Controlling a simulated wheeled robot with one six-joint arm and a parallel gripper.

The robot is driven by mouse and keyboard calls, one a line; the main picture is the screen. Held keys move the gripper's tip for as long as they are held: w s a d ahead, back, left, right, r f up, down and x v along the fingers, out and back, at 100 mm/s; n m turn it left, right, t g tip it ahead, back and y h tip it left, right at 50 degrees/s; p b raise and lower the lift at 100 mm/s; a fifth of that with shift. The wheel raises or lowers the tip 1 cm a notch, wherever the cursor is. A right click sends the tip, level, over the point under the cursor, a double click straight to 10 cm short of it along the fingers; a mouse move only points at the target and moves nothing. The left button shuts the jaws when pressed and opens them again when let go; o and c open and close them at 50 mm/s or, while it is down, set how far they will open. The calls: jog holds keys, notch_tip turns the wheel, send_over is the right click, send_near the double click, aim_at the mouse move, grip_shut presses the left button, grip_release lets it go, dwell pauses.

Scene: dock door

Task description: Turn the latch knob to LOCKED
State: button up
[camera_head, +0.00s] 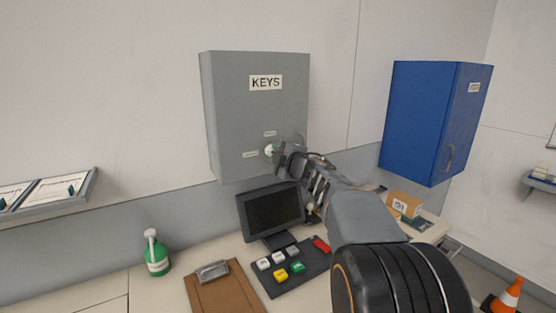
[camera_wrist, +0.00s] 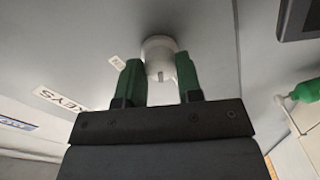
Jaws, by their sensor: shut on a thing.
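The grey key cabinet (camera_head: 230,110) hangs on the wall, with a KEYS label on its front. The pale latch knob (camera_head: 269,151) sits low on the cabinet front, between two small labels too small to read. My gripper (camera_head: 277,152) is at the knob and hides part of it. In the wrist view the round white knob (camera_wrist: 158,52) sits between the two green fingers of my gripper (camera_wrist: 160,78), which are shut on it. A small dark mark shows on the knob's near side. Which label the knob points at cannot be told.
A dark monitor (camera_head: 272,211) and a panel of coloured buttons (camera_head: 303,268) stand on the desk below my arm. A blue cabinet (camera_head: 425,115) hangs to the right. A green bottle (camera_head: 157,260) and a clipboard (camera_head: 228,292) are at the left front.

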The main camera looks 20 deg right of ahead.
jog(key=n+b, duration=0.2)
jog(key=n, duration=0.3)
dwell(0.7)
jog(key=o, duration=0.9)
jog(key=shift+o, duration=0.2)
jog(key=shift+s, duration=0.15)
jog(key=s+d+b, duration=0.1)
jog(key=s, duration=1.2)
jog(key=shift+s+d+r+b, duration=0.25)
jog(key=shift+b, duration=0.05)
